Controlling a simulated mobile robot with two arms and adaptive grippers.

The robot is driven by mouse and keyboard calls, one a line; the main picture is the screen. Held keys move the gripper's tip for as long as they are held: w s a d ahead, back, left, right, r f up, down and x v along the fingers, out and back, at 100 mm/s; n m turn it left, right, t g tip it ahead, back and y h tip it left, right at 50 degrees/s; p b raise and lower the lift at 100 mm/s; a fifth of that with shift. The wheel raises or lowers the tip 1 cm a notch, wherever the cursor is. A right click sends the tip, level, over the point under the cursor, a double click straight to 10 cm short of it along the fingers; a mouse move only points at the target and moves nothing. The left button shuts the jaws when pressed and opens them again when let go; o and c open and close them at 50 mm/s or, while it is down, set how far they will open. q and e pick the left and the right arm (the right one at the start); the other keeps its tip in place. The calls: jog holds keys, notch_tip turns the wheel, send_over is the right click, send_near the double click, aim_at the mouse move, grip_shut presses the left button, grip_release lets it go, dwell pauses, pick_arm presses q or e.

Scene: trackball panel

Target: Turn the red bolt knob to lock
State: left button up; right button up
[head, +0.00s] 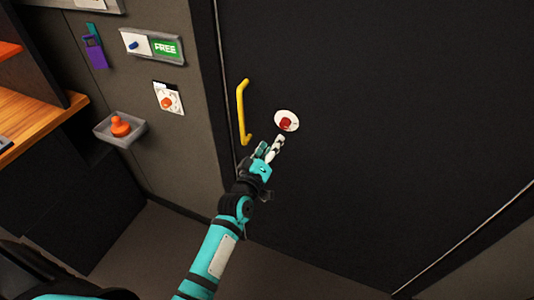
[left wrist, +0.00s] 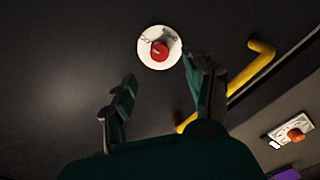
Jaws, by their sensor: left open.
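The red bolt knob (head: 286,124) sits on a round white plate (head: 287,115) on the dark door, right of a yellow handle (head: 242,112). In the left wrist view the red knob (left wrist: 159,50) on its white plate (left wrist: 149,58) lies beyond the fingertips, nearer the right finger. My left gripper (head: 270,149) is just below the knob in the head view. It is open and empty, its fingers spread apart in the left wrist view (left wrist: 160,92). I see no contact with the knob. My right gripper is not in view.
On the wall to the left are a FREE sign (head: 165,48), a small panel with an orange-red knob (head: 167,102), and a tray (head: 103,128) with an orange trackball-like control (head: 121,125). A wooden shelf (head: 35,108) stands far left. The door right of the knob is bare.

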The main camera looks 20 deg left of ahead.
pick_arm(q)
jog(key=shift+s, duration=1.8)
jog(key=shift+f, duration=0.15)
jog(key=s+d+f+m+g+b, duration=0.1)
jog(key=s+f+m+g, duration=0.15)
jog(key=s+f, duration=0.7)
jog(key=s+d+f+m+g+b, duration=0.15)
jog(key=f+g, duration=0.25)
jog(key=f, duration=1.2)
jog(key=s+f+m+g, duration=0.3)
jog(key=s+f, duration=0.3)
jog(key=f, duration=0.7)
jog(key=s+a+f+m+g, duration=0.1)
jog(key=s+f, duration=0.4)
jog(key=s, duration=0.5)
jog(key=s+a+f+m+g+b, duration=0.1)
jog(key=s+f+g, duration=0.3)
jog(key=s, duration=0.6)
jog(key=s+a+f+m+g+b, duration=0.1)
jog(key=s+a+f+m+g, duration=0.1)
jog(key=s+f, duration=0.6)
jog(key=s+a+m, duration=0.1)
jog(key=s, duration=0.2)
jog(key=shift+a+f+y, duration=0.25)
jog(key=shift+a+y, duration=0.05)
jog(key=shift+a, duration=0.05)
jog(key=shift+s+g, duration=0.1)
jog(key=shift+g, duration=0.15)
